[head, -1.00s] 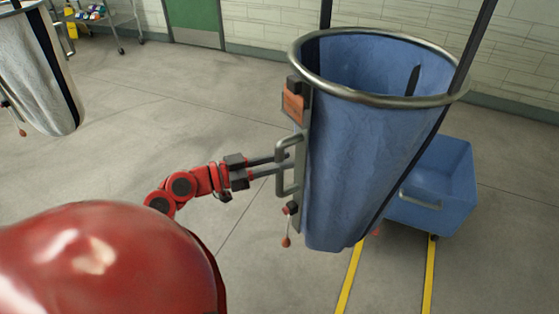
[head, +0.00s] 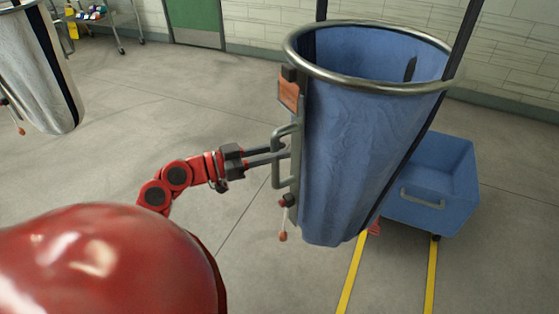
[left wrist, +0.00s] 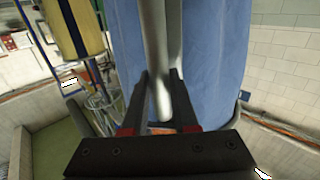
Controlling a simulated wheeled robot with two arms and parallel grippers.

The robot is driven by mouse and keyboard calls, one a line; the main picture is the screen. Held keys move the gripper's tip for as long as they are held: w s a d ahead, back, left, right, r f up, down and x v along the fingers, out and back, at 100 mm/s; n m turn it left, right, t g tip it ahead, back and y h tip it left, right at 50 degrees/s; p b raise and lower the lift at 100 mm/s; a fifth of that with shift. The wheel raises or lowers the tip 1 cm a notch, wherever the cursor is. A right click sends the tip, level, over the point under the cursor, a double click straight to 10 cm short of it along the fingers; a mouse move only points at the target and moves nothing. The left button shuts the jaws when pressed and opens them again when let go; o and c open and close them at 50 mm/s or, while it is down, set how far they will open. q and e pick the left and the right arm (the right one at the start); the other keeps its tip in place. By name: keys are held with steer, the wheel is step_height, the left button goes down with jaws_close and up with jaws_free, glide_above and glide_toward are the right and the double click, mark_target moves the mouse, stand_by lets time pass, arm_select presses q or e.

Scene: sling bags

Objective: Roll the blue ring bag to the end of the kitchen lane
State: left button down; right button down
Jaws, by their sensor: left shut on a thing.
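The blue ring bag (head: 345,150) hangs open-topped from a metal ring (head: 300,66) in the middle right of the head view. A grey handle (head: 278,158) is on its left side, below an orange label. My left gripper (head: 284,154) reaches in from the left and is shut on this handle. In the left wrist view the gripper (left wrist: 159,100) has its two fingers on either side of the pale handle bar (left wrist: 160,50), with the blue bag cloth (left wrist: 215,60) behind. The bag's underside and wheels are not clearly seen. My right gripper is not in view.
A blue wheeled bin (head: 432,185) stands just behind and right of the bag. Two yellow floor lines (head: 431,275) run toward it. A pale bag (head: 35,75) hangs at the far left. A cart (head: 112,18) and green door (head: 193,20) are at the back. Floor left of the bag is open.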

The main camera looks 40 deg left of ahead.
arm_select(q)
steer(key=shift+a, duration=0.2)
steer(key=c, duration=0.7)
jaws_free()
steer(key=b+v, duration=0.3)
steer(key=v, duration=1.4)
steer(key=shift+s, duration=0.2)
steer(key=shift+f, duration=0.1)
